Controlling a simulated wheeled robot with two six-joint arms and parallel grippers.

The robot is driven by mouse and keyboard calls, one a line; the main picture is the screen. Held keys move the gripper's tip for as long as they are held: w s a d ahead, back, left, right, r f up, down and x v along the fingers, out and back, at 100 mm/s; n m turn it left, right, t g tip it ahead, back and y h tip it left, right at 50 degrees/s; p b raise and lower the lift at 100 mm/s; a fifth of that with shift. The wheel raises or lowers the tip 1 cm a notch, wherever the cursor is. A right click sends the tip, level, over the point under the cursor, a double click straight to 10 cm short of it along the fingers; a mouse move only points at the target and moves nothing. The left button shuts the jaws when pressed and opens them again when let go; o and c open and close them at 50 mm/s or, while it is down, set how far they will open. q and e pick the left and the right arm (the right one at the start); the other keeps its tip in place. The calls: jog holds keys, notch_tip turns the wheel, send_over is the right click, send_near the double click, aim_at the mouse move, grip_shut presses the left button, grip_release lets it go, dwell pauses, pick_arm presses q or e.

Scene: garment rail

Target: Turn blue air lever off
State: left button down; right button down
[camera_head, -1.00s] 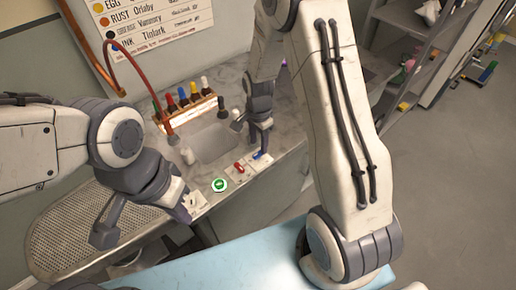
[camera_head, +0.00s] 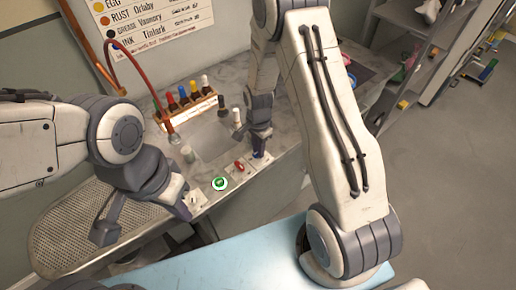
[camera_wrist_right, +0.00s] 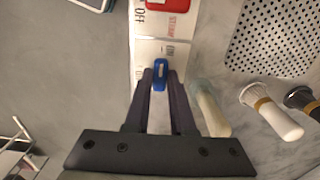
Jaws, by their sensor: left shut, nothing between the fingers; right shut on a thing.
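The blue air lever (camera_wrist_right: 160,72) sits on a white plate in the right wrist view, between the fingertips of my right gripper (camera_wrist_right: 161,80). The right gripper is shut on the lever. In the head view the right gripper (camera_head: 261,152) is down at the lever's plate and mostly hides the blue lever. My left gripper (camera_head: 186,207) is shut and empty, low over a white plate (camera_head: 196,201) left of the green button. The lettering beside the blue lever is partly hidden by the fingers.
A red lever (camera_head: 239,165) and a round green button (camera_head: 219,183) lie left of the blue lever. A perforated board (camera_head: 70,238) is at the left.

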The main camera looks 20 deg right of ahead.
jog(key=n, duration=0.4)
jog(key=shift+b, duration=0.3)
jog(key=n, duration=0.9)
jog(key=shift+n+b, duration=0.3)
jog(key=shift+b, duration=0.1)
jog(key=shift+n, duration=2.2)
jog(key=c, duration=0.8)
grip_release()
jog(key=shift+o, duration=0.2)
